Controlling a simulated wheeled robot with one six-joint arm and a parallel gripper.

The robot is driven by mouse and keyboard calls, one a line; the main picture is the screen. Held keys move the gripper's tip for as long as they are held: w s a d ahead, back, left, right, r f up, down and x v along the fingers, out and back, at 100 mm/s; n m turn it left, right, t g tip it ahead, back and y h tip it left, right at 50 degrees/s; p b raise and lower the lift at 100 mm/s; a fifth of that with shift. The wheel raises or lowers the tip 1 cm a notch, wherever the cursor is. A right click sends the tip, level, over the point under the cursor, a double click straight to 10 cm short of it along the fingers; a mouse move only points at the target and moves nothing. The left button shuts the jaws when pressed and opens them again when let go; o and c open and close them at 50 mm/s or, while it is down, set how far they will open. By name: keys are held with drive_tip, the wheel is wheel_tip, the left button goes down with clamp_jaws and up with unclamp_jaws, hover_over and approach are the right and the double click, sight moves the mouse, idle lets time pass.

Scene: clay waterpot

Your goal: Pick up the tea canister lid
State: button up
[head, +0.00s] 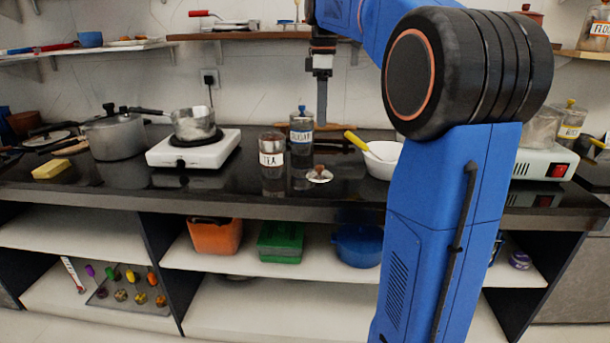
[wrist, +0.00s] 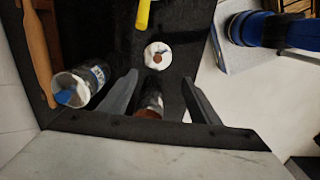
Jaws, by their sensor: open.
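The tea canister lid (head: 319,175) lies on the dark counter, a pale disc with a brown knob facing up. It shows whole in the wrist view (wrist: 157,56), just beyond the fingertips. The tea canister (head: 271,166), a glass jar labelled TEA, stands upright and lidless to the lid's left. In the wrist view the canister (wrist: 151,102) shows between the fingers. My gripper (head: 322,122) is pointing down above the counter, above the lid in the picture. Its two fingers (wrist: 160,77) are spread apart, with nothing held. In the head view the fingers overlap.
A sugar canister (head: 301,132) with a blue-knobbed lid stands behind the tea canister. A white bowl (head: 381,160) with a yellow-handled utensil (head: 362,145) is right of the lid. A white stove (head: 194,148) with a pot stands left. The counter's front strip is clear.

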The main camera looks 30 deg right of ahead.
hover_over(320, 166)
drive_tip(key=f, duration=1.1)
drive_tip(key=shift+s+a+f, duration=0.1)
drive_tip(key=shift+s+f, duration=0.1)
drive_tip(key=shift+s, duration=0.1)
drive_tip(key=shift+w+f, duration=0.2)
drive_tip(key=shift+f, duration=1.15)
drive_tip(key=shift+w+f, duration=0.15)
drive_tip(key=shift+f, duration=1.2)
drive_tip(key=shift+c, duration=0.6)
clamp_jaws()
